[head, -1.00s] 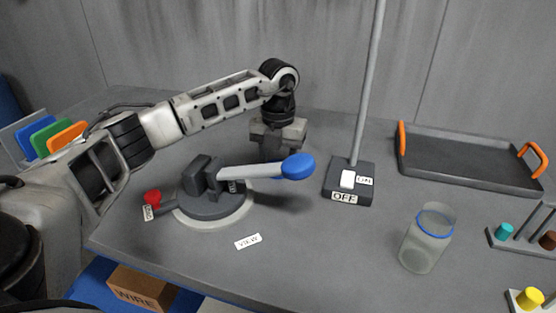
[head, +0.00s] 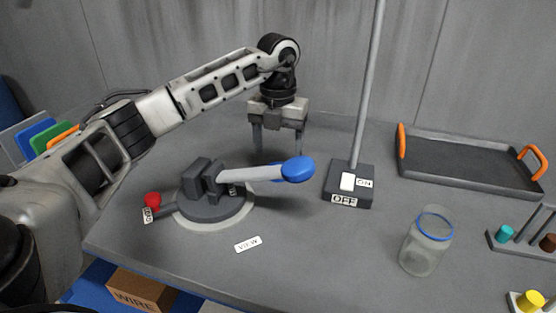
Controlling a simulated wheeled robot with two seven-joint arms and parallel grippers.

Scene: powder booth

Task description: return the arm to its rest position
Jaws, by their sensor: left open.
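My left arm reaches in from the left over the table. My left gripper (head: 278,138) points down, open and empty, with its two fingers apart. It is behind the round-based device (head: 215,205) with the blue-ended lever, and left of the stand with the pole. The fingertips are partly hidden behind the lever (head: 265,172), and I cannot tell how high above the table they are. My right gripper does not show.
The pole stand with its switch (head: 348,182) is right of the gripper. A dark tray (head: 470,190) with orange handles lies at the back right. A clear jar (head: 425,245) with a blue rim stands in front. A box marked WIRE (head: 142,288) sits below the table edge.

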